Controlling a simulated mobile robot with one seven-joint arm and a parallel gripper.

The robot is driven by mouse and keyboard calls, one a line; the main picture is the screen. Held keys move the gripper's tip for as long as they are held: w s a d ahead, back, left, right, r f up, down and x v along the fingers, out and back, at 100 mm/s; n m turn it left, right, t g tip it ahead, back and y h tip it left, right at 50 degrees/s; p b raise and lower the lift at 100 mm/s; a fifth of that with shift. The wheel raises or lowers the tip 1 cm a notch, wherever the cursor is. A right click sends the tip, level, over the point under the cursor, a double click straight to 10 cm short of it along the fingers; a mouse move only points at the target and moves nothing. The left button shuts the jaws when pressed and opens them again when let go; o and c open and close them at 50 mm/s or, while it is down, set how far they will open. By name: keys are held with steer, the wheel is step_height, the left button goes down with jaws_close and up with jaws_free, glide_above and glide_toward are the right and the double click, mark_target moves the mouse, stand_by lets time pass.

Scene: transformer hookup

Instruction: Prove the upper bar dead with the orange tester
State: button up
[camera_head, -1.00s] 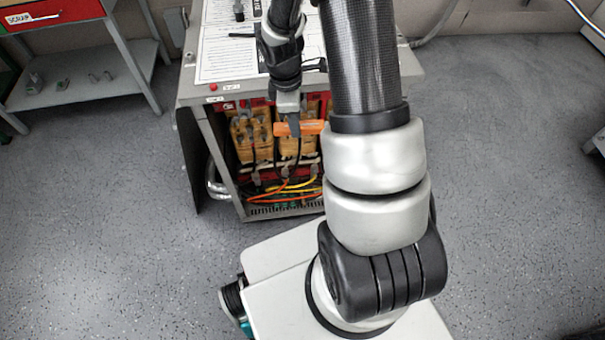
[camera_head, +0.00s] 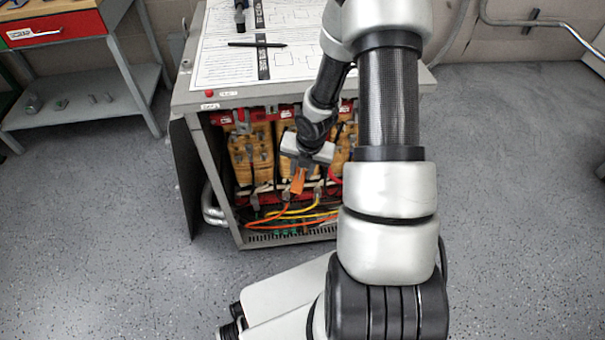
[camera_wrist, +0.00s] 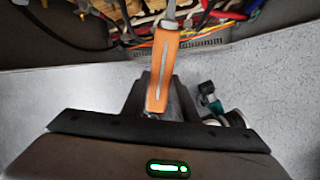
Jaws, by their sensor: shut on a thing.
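My gripper (camera_head: 306,160) is shut on the orange tester (camera_head: 298,181) in front of the open transformer cabinet. In the wrist view the tester (camera_wrist: 161,72) stands between my two fingers (camera_wrist: 160,103), its grey metal tip pointing up toward the cabinet. In the head view the tester hangs below the gripper, in front of the lower part of the middle coil. A red bar (camera_head: 258,115) runs across the top of the coils, behind and above the gripper, partly hidden by my arm. I cannot tell whether the tip touches anything.
The cabinet (camera_head: 185,95) has its door (camera_head: 181,170) open at left. Tan coils (camera_head: 251,158), orange and yellow cables (camera_head: 268,221) fill its inside. A diagram sheet (camera_head: 225,60) and a black pen (camera_head: 257,44) lie on top. A workbench (camera_head: 85,107) stands at left. Floor around is clear.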

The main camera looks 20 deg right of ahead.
steer(key=shift+w+d+p, duration=0.2)
steer(key=shift+w+d, duration=0.05)
steer(key=shift+w, duration=0.5)
steer(key=shift+w+d+p, duration=0.2)
steer(key=shift+w, duration=0.55)
steer(key=shift+w+d+p, duration=0.2)
steer(key=shift+w+d, duration=0.05)
steer(key=shift+w, duration=0.5)
steer(key=shift+w+d+p, duration=0.1)
steer(key=shift+w+p, duration=0.3)
steer(key=shift+w, duration=0.1)
stand_by(0.5)
steer(key=shift+s+a+f+b, duration=0.1)
steer(key=shift+s+a+b, duration=0.2)
steer(key=shift+s, duration=0.6)
steer(key=shift+s+a+r+b, duration=0.1)
steer(key=shift+s+a+b, duration=0.25)
steer(key=shift+s, duration=0.6)
steer(key=shift+s+a+f+b, duration=0.15)
steer(key=shift+s+b, duration=0.25)
steer(key=shift+s, duration=0.5)
steer(key=shift+s+a, duration=0.15)
steer(key=shift+s, duration=0.5)
steer(key=shift+r, duration=0.2)
